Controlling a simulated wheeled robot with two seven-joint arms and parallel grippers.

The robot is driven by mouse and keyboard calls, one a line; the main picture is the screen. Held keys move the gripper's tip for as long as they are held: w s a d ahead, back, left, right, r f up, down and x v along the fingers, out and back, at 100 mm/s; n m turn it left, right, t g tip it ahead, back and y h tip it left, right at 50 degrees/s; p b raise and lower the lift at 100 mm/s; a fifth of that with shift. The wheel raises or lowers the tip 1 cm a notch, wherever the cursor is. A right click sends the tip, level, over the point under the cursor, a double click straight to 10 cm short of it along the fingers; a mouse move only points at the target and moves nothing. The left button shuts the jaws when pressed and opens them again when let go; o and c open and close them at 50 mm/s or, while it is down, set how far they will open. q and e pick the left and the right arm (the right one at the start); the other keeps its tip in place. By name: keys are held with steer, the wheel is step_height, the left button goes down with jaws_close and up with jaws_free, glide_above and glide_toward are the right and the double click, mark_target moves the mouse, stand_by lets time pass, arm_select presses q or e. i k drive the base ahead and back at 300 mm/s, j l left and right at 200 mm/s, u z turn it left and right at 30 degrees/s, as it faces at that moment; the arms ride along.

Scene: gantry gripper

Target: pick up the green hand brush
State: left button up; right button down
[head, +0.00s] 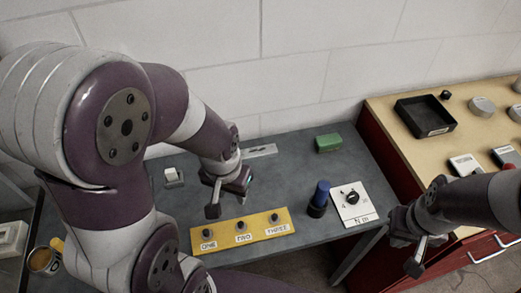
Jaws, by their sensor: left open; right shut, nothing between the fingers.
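The green hand brush (328,142) appears as a small green block shape lying at the back right of the grey table; its bristles cannot be made out. My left gripper (229,195) is open above the middle of the table, to the left of the brush and nearer to me, clear of it. A small teal patch shows at its right finger. My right gripper (416,262) is shut and empty in front of the wooden-topped cabinet, well away from the brush.
A yellow panel (222,243) with three labelled knobs lies at the table's front. A blue-topped cylinder (319,195) and a white dial plate (365,211) stand at the right. A grey metal plate (260,151) lies behind my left gripper. A black tray (449,128) sits on the cabinet (392,110).

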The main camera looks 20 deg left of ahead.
mark_target(324, 144)
steer(key=i+l+u, duration=0.15)
steer(key=u, duration=1.3)
steer(key=l+u, duration=0.1)
steer(key=l, duration=0.7)
